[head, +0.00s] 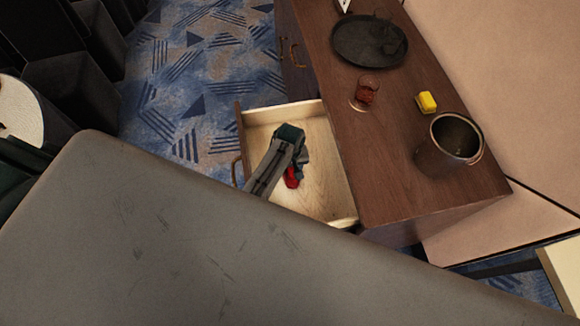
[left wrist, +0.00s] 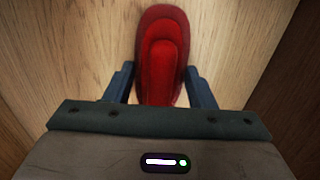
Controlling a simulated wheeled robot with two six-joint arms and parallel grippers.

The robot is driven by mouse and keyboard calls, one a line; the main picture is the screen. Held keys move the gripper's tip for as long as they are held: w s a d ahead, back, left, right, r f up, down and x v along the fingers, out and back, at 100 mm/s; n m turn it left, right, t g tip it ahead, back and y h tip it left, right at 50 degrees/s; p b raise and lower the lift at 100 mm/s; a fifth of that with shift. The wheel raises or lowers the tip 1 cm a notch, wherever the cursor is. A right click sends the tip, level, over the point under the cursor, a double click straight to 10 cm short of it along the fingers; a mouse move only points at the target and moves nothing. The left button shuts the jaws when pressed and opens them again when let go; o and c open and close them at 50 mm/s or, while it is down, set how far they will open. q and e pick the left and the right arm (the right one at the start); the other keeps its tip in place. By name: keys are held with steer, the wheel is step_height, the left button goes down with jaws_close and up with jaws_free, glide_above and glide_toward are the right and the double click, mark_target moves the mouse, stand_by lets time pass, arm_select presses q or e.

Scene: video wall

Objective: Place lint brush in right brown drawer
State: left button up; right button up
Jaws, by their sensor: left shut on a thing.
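The lint brush (left wrist: 162,50) is red with an oval head. In the left wrist view it lies between the two fingers of my left gripper (left wrist: 162,88), which is shut on it. In the head view only a small red part of the brush (head: 291,178) shows below my left gripper (head: 297,165). The gripper is inside the open brown drawer (head: 327,197), over its pale wooden floor. I cannot tell whether the brush touches the drawer floor. My right gripper is not in view.
The brown cabinet top (head: 385,165) holds a dark round tray (head: 352,45), a glass with amber liquid (head: 367,92), a yellow block (head: 426,102) and a dark bucket (head: 437,158). Another drawer front with handles (head: 292,55) is shut. A large grey surface (head: 150,230) fills the foreground.

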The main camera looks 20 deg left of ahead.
arm_select(q)
steer(key=o, duration=0.9)
steer(key=shift+f, duration=0.15)
steer(key=shift+o, duration=0.2)
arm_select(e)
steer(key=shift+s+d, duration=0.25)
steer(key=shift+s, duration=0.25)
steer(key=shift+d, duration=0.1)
arm_select(q)
steer(key=shift+r, duration=0.35)
step_height(320, 180, up, 10)
steer(key=shift+r+b, duration=0.2)
steer(key=shift+b, duration=0.65)
steer(key=shift+r, duration=0.6)
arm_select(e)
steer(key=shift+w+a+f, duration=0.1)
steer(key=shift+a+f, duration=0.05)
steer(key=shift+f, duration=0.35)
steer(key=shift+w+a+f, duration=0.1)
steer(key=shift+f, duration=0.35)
